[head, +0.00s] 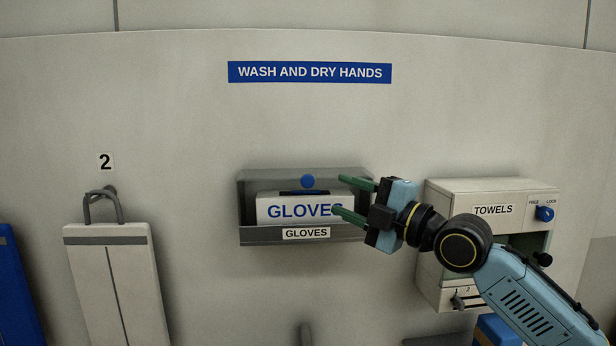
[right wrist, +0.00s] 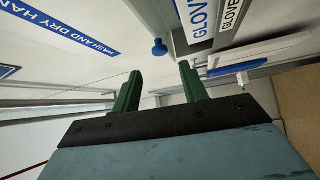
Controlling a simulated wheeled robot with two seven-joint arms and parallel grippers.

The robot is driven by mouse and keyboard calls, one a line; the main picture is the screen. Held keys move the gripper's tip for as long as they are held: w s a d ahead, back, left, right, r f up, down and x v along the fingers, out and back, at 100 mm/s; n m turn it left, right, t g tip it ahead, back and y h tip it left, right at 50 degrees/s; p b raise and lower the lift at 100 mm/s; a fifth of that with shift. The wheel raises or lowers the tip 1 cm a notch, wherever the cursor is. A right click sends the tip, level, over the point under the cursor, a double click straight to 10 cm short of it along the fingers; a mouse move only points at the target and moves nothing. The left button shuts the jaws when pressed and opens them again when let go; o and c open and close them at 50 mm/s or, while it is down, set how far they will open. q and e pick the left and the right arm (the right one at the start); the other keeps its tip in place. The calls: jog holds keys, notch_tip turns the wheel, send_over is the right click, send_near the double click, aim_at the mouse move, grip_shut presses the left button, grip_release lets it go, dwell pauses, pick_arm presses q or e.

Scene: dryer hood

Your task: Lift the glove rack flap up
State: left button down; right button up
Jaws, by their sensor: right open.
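The grey glove rack (head: 262,238) is on the wall in the middle of the head view, with a white box marked GLOVES (head: 285,210) inside. A round blue knob (head: 308,181) shows above the box lettering. The flap's own outline is hard to make out, so I cannot tell its angle. My right gripper (head: 339,194) is open and empty at the rack's right side, its green fingers pointing left and overlapping the box's right end. In the right wrist view, the knob (right wrist: 159,48) appears just beyond the gap between the open fingers (right wrist: 160,73). My left gripper is out of view.
A towel dispenser (head: 480,187) with a blue knob (head: 544,213) is on the wall at right, partly behind my right arm. A white board (head: 112,275) hangs from a hook at left. A blue sign (head: 310,72) is above the rack, with bare wall between them.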

aim_at(310, 183)
jog(key=p+x, duration=0.2)
jog(key=x, duration=0.7)
jog(key=shift+w+a+p, duration=0.2)
jog(key=shift+a+p, duration=0.1)
grip_shut()
